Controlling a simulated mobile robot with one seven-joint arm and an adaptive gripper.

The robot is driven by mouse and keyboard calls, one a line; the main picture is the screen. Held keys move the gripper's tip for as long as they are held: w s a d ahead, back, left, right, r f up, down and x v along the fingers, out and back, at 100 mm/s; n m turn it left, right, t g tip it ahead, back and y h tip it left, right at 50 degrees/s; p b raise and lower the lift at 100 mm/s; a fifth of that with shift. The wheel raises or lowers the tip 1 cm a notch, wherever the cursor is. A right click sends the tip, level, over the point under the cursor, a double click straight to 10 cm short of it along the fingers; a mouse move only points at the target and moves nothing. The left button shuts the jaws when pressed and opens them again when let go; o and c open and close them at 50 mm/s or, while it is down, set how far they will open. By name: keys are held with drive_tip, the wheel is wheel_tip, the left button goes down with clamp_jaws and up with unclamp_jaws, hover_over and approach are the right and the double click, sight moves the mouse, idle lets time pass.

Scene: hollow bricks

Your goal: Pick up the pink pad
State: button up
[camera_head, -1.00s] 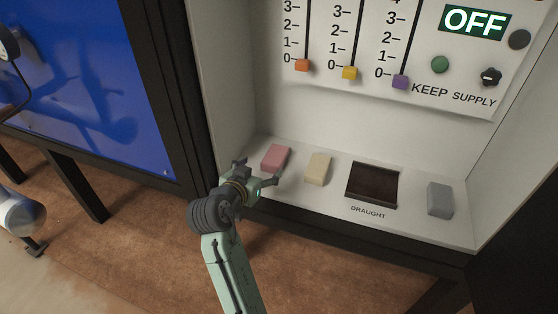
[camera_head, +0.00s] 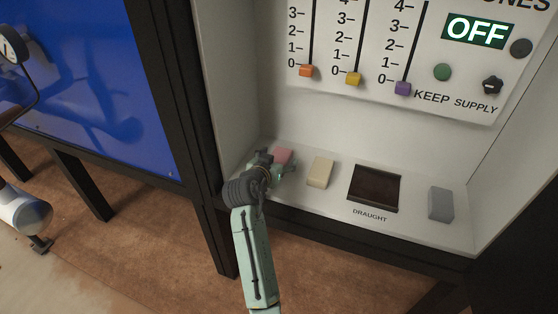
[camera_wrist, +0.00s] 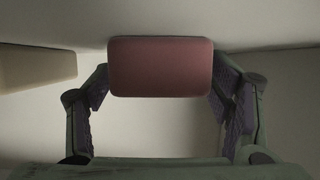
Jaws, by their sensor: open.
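The pink pad (camera_head: 283,156) lies on the white shelf at its left end, partly hidden behind my gripper in the head view. My gripper (camera_head: 276,166) is low over the shelf, right at the pad. In the wrist view the pink pad (camera_wrist: 160,67) sits centred at the far end of the jaws. My gripper (camera_wrist: 165,95) is open, with one finger near each side of the pad. The right fingertip looks very close to the pad's edge; I cannot tell whether either finger touches it.
A cream pad (camera_head: 320,172) lies just right of my gripper, and it also shows in the wrist view (camera_wrist: 35,67). Further right are a dark recessed tray (camera_head: 374,188) marked DRAUGHT and a grey pad (camera_head: 440,204). A panel with sliders (camera_head: 400,60) stands behind; the cabinet's left wall (camera_head: 228,80) is close.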

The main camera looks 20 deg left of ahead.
drive_tip(key=shift+c, duration=0.5)
drive_tip(key=c, duration=1.1)
drive_tip(key=shift+o, duration=0.2)
